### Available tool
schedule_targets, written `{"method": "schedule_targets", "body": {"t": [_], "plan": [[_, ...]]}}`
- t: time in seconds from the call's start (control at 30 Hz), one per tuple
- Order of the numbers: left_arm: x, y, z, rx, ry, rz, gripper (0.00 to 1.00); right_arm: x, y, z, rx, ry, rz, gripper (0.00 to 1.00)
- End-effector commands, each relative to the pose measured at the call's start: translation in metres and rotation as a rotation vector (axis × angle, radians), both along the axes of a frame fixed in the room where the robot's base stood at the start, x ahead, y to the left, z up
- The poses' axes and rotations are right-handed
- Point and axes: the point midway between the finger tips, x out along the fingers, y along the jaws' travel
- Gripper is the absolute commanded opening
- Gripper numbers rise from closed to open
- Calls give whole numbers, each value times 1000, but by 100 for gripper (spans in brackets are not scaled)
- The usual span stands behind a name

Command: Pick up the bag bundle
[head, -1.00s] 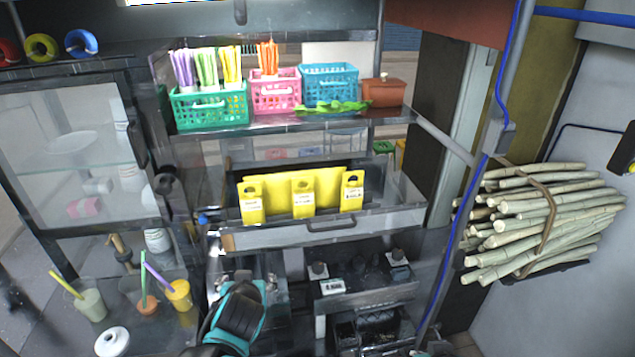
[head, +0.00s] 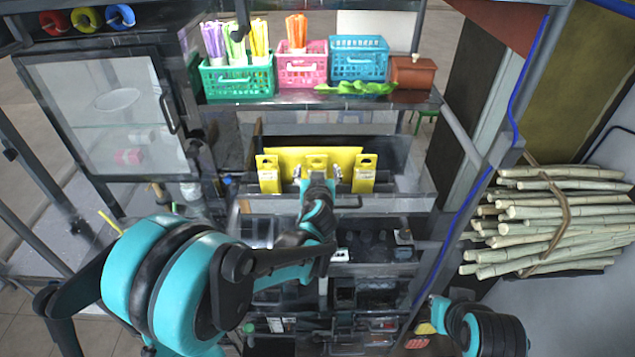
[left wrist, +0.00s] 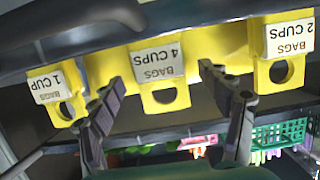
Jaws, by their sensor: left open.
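Yellow bag bundles hang in a row at the front of the drawer-like holder (head: 400,205). In the left wrist view, upside down, they read "1 CUP" (left wrist: 45,87), "4 CUPS" (left wrist: 160,65) and "2 CUPS" (left wrist: 290,40). Each has a round hole in its tab. My left gripper (head: 318,180) is at the middle bundle. In the left wrist view its fingers (left wrist: 165,88) are open, one on each side of the "4 CUPS" tab, with visible gaps. In the head view the gripper hides the lower middle bundle. My right arm shows at the lower right; its jaws are unclear.
A shelf above holds a green basket (head: 237,82), a pink basket (head: 303,71), a blue basket (head: 358,66) and a brown box (head: 412,78). A glass cabinet (head: 105,110) stands left. A sugarcane stack (head: 550,225) is at the right.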

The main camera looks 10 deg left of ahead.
Motion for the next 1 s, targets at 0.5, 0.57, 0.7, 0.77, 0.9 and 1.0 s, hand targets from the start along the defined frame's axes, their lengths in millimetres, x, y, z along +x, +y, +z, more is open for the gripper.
{"method": "schedule_targets", "body": {"t": [0.5,0.57,0.7,0.77,0.9,1.0], "plan": [[21,4,-7,0,1,0,54,0,0,2,0,0,0,0],[21,4,-7,0,1,0,38,0,0,2,0,0,0,0],[21,4,-6,0,1,0,27,0,0,2,0,0,0,0],[21,4,-6,0,1,0,27,0,0,2,0,0,0,0],[21,5,-6,0,1,1,27,0,0,2,0,0,0,0],[21,5,-3,0,1,0,27,0,0,2,0,0,0,0]]}}
